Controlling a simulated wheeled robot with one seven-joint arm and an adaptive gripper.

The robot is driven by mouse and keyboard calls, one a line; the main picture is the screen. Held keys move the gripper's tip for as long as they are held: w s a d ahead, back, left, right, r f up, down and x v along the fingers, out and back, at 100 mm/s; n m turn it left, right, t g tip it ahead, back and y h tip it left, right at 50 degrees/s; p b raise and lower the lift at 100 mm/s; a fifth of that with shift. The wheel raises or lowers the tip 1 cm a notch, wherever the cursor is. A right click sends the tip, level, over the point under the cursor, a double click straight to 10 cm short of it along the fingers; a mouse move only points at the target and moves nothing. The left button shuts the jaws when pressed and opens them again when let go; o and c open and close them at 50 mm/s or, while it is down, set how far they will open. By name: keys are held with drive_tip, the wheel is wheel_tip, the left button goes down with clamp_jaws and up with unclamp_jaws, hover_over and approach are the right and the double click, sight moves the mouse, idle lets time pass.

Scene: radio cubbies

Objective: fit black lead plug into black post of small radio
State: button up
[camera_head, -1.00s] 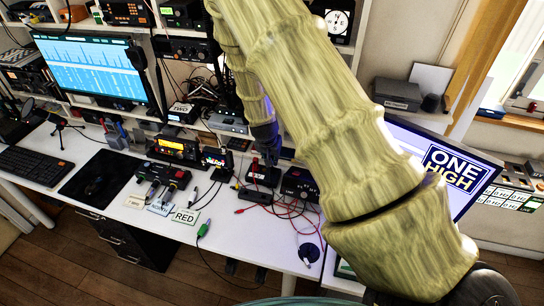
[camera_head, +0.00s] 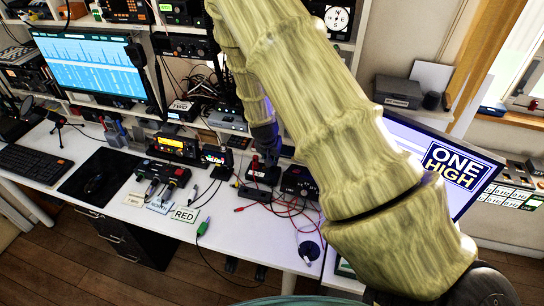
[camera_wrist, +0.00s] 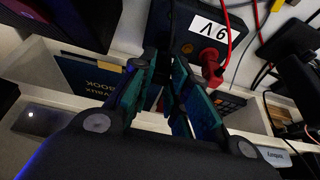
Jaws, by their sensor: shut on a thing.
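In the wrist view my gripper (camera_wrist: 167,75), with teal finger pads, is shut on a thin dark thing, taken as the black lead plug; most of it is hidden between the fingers. The fingertips are at the edge of a dark box (camera_wrist: 187,13) with a white V label, taken as the small radio. A red plug (camera_wrist: 211,60) with a red wire stands in this box, right of the fingertips. The black post is hidden, so I cannot tell whether the plug touches it. In the head view my gripper (camera_head: 267,156) points down at a small black box (camera_head: 262,175) on the white desk.
A black unit (camera_head: 299,181) stands right of the small box, with red leads (camera_head: 285,212) spread in front. A lit radio (camera_head: 178,148) and a black plug box (camera_head: 163,175) are to the left. In the wrist view a blue book (camera_wrist: 88,77) lies in a white cubby.

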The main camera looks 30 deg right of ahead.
drive_tip(key=shift+f+b, duration=0.35)
drive_tip(key=shift+f, duration=0.4)
drive_tip(key=o, duration=0.9)
drive_tip(key=shift+r, duration=0.1)
drive_tip(key=v, duration=1.1)
drive_tip(key=shift+s+a+r, duration=0.1)
drive_tip(key=shift+s+r, duration=0.1)
drive_tip(key=shift+r, duration=0.15)
